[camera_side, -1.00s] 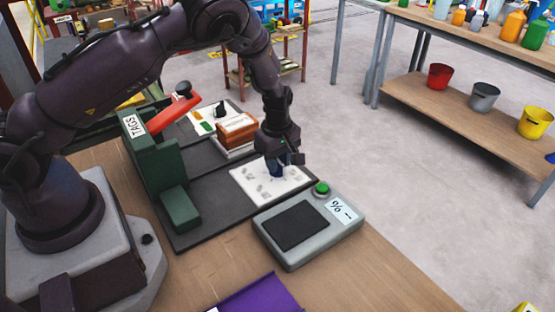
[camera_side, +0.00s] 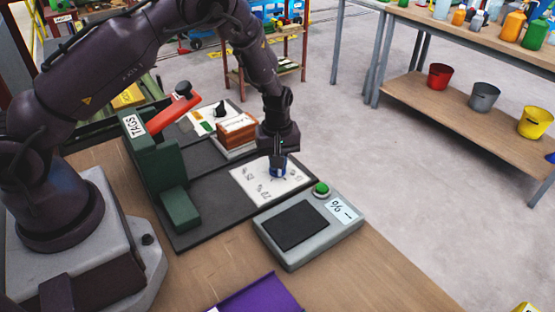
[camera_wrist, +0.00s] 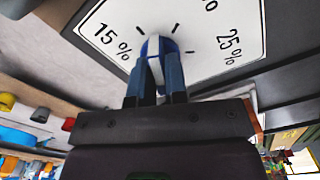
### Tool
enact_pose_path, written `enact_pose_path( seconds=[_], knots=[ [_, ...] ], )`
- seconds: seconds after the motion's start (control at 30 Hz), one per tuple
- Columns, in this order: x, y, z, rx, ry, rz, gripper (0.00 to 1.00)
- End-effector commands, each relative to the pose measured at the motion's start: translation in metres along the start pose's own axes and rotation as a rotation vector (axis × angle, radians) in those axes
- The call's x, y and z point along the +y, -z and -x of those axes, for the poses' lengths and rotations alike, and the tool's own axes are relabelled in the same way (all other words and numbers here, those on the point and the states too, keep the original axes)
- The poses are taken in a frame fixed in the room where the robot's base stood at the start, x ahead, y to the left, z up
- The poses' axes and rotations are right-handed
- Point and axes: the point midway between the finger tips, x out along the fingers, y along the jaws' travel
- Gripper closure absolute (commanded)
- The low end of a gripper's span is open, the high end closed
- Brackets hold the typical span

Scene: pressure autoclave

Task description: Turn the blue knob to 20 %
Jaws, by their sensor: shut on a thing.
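The blue knob (camera_side: 278,167) stands on a white dial plate (camera_side: 255,188) on the dark panel. In the wrist view the knob (camera_wrist: 152,48) has a white band across it and sits among black tick marks on the plate (camera_wrist: 205,55). The labels "15 %" and "25 %" show there; another label is cut off at the top edge. My gripper (camera_side: 279,155) points down over the plate. In the wrist view my gripper's two fingers (camera_wrist: 155,72) are closed on the knob from both sides. They hide part of it.
A grey box (camera_side: 335,237) with a green button (camera_side: 321,188) and a "%" label stands in front of the plate. A green "TAGS" block (camera_side: 150,160) with a red lever (camera_side: 174,109) is at left. A reddish-brown block (camera_side: 236,130) lies behind. A purple item (camera_side: 258,295) lies at the front.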

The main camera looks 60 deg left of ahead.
Motion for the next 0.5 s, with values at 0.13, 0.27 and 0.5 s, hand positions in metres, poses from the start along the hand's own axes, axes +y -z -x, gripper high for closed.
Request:
enact_pose_path(
  seconds=[0.13, 0.27, 0.5],
  knots=[
    [0.0004, 0.0011, 0.0009, 0.0, -0.003, -0.139, 1.0],
    [0.0003, 0.0013, 0.0008, 0.001, -0.003, -0.257, 1.0],
    [0.0003, 0.0014, 0.0009, 0.002, -0.002, -0.444, 1.0]
  ],
)
